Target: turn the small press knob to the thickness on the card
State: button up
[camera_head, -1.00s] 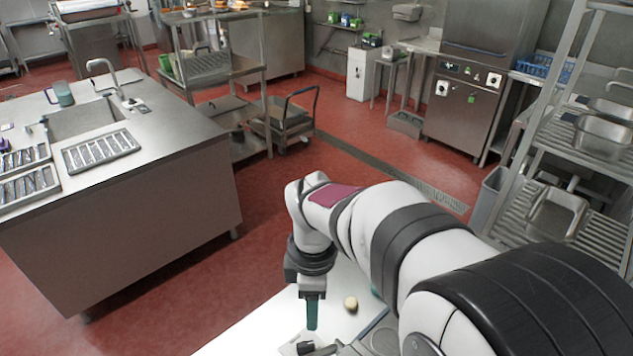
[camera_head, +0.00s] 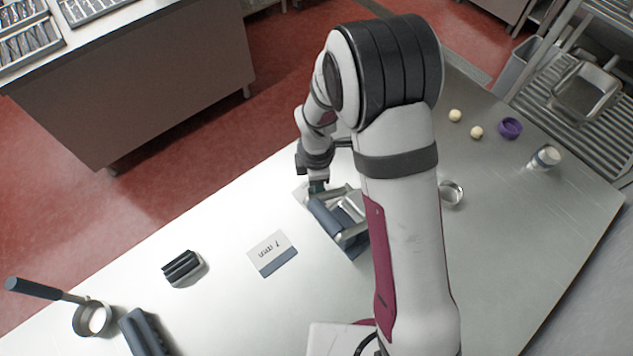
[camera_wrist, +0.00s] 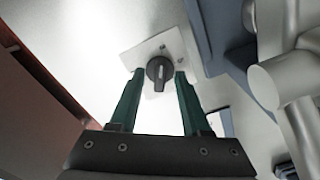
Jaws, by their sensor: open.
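The press (camera_head: 325,217) has dark blue-grey and metal rollers and stands on the table, partly behind my arm. In the wrist view its small dark knob (camera_wrist: 159,72) sits on a pale plate (camera_wrist: 128,57), with a light pointer bar on its face. My gripper (camera_wrist: 159,74) is open, with one green finger to each side of the knob and visible gaps. I cannot tell how deep the tips are. In the head view my gripper (camera_head: 318,187) is at the press's far left end; the knob is hidden there. The card (camera_head: 271,252) lies left of the press, its print upside down, seemingly "1 mm".
A dark ridged block (camera_head: 182,268) and a handled pan (camera_head: 92,318) lie to the left. Pale balls (camera_head: 476,132), a purple ring (camera_head: 510,128) and a jar (camera_head: 545,157) are at the right. The table around the card is clear.

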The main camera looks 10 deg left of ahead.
jog(key=shift+c, duration=0.3)
grip_shut()
jog(key=m, duration=0.6)
jog(key=shift+m, duration=0.4)
jog(key=m, duration=0.6)
jog(key=shift+m, duration=0.4)
dwell(0.3)
jog(key=shift+o, duration=0.3)
grip_release()
